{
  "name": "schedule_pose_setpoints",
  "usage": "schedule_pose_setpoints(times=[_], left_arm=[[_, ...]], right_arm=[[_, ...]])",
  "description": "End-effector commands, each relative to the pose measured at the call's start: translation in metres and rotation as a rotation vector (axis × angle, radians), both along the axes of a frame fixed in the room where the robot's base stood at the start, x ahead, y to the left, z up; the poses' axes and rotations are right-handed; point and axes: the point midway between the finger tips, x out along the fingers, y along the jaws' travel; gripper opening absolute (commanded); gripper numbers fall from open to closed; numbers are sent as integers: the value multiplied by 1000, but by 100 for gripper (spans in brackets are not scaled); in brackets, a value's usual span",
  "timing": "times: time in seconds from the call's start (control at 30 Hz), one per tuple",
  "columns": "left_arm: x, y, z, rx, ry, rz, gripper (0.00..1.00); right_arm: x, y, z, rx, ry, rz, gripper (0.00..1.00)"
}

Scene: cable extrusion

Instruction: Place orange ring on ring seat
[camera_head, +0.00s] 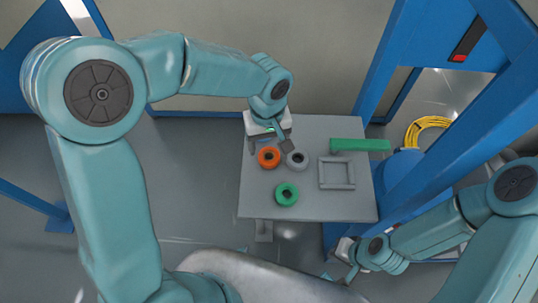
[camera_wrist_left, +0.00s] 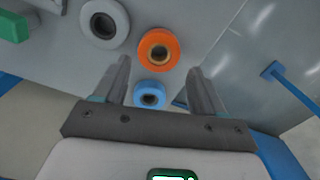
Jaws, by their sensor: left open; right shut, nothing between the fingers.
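The orange ring (camera_head: 269,157) lies on the grey table; it also shows in the left wrist view (camera_wrist_left: 158,49), just beyond my fingertips. A grey ring-shaped piece (camera_head: 297,159) is beside it, also in the wrist view (camera_wrist_left: 103,22); I cannot tell whether it is the ring seat. My left gripper (camera_head: 270,147) is open above the table's far edge, at the orange ring's far side. In the wrist view, a blue ring (camera_wrist_left: 150,94) appears between its open fingers (camera_wrist_left: 160,66). My right gripper (camera_head: 350,270) is shut and empty, low and off the table's near right corner.
A green ring (camera_head: 286,194) lies nearer on the table (camera_head: 258,205). A square grey frame (camera_head: 322,174) and a green bar (camera_head: 360,145) are on its right part. Blue posts (camera_head: 395,70) and a yellow cable coil (camera_head: 427,124) stand beyond the right edge. The near right tabletop is clear.

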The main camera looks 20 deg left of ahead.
Motion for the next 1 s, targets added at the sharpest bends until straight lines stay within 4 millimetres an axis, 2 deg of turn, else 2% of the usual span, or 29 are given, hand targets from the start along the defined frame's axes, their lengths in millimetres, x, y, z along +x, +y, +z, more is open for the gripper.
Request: schedule_pose_setpoints(times=[0.1,0.2,0.47,0.5,0.57,0.6,0.63,0.67,0.7,1.0], left_arm=[[0,-1,-21,1,5,0,70],[1,-2,-33,0,4,1,70],[2,-2,-38,-1,0,0,70],[2,-2,-38,-1,0,0,67],[2,-2,-38,-1,0,0,47],[2,-2,-38,-1,0,0,34],[2,-2,-38,-1,0,0,27],[2,-2,-38,-1,0,0,27],[2,-2,-38,-1,0,0,22],[3,-2,-33,-2,-1,1,22]], right_arm=[[0,0,2,0,0,0,0],[0,0,1,0,0,0,0],[0,0,1,0,0,0,0],[0,0,1,0,0,0,0],[0,0,1,0,0,0,0],[0,0,1,0,0,0,0],[0,0,1,0,0,0,0],[0,0,1,0,0,0,0],[0,0,1,0,0,0,0],[0,0,1,0,0,0,0]])
